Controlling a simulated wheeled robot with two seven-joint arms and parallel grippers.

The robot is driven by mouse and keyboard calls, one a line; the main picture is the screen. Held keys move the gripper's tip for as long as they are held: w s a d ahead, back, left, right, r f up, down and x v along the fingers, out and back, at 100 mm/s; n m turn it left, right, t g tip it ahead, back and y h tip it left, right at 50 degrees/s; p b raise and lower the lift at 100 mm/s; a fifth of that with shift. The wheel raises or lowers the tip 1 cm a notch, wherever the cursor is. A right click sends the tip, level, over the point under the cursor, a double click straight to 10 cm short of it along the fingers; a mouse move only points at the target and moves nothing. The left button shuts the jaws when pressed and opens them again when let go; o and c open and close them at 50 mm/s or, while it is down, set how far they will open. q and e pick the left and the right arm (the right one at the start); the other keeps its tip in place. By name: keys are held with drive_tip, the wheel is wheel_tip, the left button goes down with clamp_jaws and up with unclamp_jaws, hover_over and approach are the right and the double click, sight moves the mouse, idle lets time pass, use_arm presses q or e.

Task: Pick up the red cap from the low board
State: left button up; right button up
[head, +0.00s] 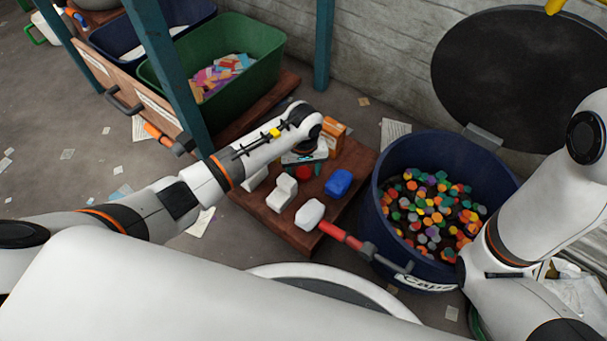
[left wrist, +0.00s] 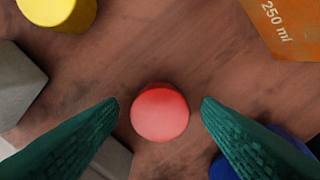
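The red cap (head: 304,173) sits on the low brown board (head: 357,161), partly hidden by my left gripper in the head view. In the left wrist view the red cap (left wrist: 160,112) is round and lies between two green fingertips. My left gripper (head: 306,159) is open above the cap, with a finger on each side and a gap to both; it also shows in the left wrist view (left wrist: 160,101). I cannot tell how high the fingertips are. My right arm shows at the right of the head view, but its gripper does not.
Also on the board are a blue piece (head: 338,182), white pieces (head: 309,213) and an orange box (head: 333,131). A yellow piece (left wrist: 60,10) shows in the left wrist view. A dark blue bin of caps (head: 392,160) stands right of the board. A teal post (head: 173,75) stands behind my left arm.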

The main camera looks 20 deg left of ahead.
use_arm(q)
drive_tip(key=c, duration=0.9)
drive_tip(key=shift+c, duration=0.2)
